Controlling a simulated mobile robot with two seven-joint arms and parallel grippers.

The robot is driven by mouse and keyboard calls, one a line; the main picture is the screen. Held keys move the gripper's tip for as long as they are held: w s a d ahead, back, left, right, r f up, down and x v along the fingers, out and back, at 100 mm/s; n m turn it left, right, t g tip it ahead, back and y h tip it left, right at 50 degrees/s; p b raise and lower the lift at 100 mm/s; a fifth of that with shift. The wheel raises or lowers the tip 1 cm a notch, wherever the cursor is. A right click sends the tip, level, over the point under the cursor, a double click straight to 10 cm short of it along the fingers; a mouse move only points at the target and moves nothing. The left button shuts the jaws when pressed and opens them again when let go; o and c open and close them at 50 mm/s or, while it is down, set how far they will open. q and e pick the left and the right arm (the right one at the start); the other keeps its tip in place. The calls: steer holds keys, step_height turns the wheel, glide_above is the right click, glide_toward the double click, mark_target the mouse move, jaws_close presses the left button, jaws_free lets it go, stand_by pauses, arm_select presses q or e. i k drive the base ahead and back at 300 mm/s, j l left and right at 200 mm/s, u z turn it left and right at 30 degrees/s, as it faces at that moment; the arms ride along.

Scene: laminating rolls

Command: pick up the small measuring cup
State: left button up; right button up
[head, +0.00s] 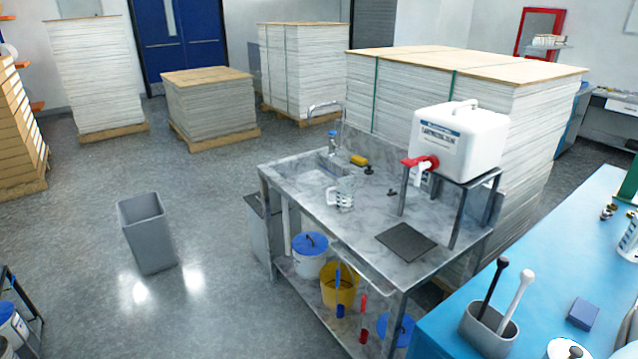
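A clear measuring cup (341,193) with a handle and markings stands on the grey marbled top of the sink bench (310,200), just in front of the sink basin. A clear jug with blue markings (629,240) is cut off by the right edge of the view, on the blue table (560,250). I cannot tell their true sizes apart with certainty. Neither of my grippers shows in the head view.
A white canister with a red tap (460,138) stands on a raised metal stand at the bench's right. A dark mat (406,242) lies below it. A grey bin (147,233) stands on open floor at left. A grey holder (487,330) with two long tools is on the blue table.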

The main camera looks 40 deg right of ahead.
mark_target(340, 196)
steer(key=i+z, duration=0.1)
steer(key=i, duration=1.55)
steer(key=i+z, duration=0.2)
steer(key=i, duration=0.3)
steer(key=i+j+z, duration=0.15)
steer(key=i, duration=0.35)
steer(key=i+j+z, duration=0.2)
steer(key=i, duration=0.3)
steer(key=z, duration=0.45)
steer(key=i+z, duration=0.1)
steer(key=z, duration=0.8)
steer(key=i+j+z, duration=0.1)
steer(key=z, duration=0.35)
